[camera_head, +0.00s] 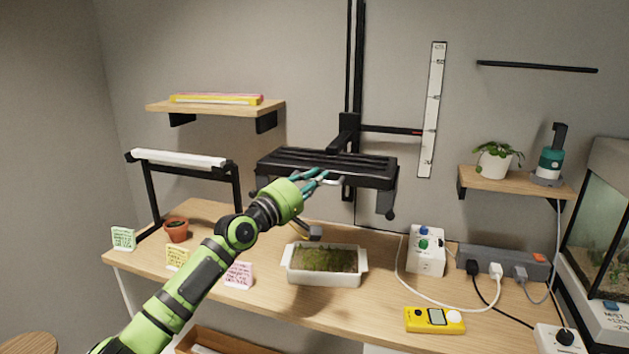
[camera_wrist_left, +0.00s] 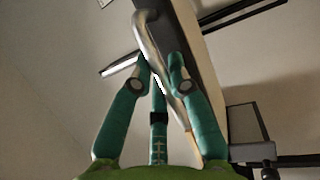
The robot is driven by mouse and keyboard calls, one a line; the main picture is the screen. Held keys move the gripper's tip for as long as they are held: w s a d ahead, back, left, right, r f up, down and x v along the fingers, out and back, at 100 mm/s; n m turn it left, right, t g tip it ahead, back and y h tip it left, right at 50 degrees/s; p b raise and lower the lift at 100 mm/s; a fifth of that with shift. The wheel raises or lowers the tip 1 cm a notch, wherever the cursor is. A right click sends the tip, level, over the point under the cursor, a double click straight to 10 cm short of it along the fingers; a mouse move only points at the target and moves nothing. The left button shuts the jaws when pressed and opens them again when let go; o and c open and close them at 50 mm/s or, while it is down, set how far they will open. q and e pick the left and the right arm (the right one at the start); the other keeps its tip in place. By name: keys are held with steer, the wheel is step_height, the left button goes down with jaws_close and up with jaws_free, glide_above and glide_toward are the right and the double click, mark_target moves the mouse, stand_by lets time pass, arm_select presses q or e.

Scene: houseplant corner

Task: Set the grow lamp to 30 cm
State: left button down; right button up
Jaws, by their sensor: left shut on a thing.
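The grow lamp (camera_head: 375,172) is a wide black fixture on a dark vertical rail (camera_head: 355,65) at the back wall. A bar from its bracket reaches right to the white scale (camera_head: 432,105). The bar's red tip meets the scale a little below its middle; the scale's numbers are too small to read. My left gripper (camera_head: 322,178) is at the lamp's front edge, its teal fingers shut on the silver handle. The handle (camera_wrist_left: 148,32) passes between the fingertips (camera_wrist_left: 163,72) in the left wrist view. My right gripper is not in view.
A white planter (camera_head: 325,278) with green growth stands on the bench below the lamp. A small lamp stand (camera_head: 180,158) is at left, with a terracotta pot (camera_head: 176,231). A yellow meter (camera_head: 434,320) and power strip (camera_head: 503,263) lie at right.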

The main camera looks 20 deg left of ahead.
arm_select(q)
steer(key=shift+r, duration=0.1)
steer(key=c, duration=1.1)
jaws_free()
steer(key=shift+c, duration=0.2)
steer(key=shift+s+a, duration=0.1)
steer(key=shift+s, duration=0.1)
steer(key=v, duration=1.1)
steer(key=shift+s, duration=0.3)
steer(key=shift+a, duration=0.15)
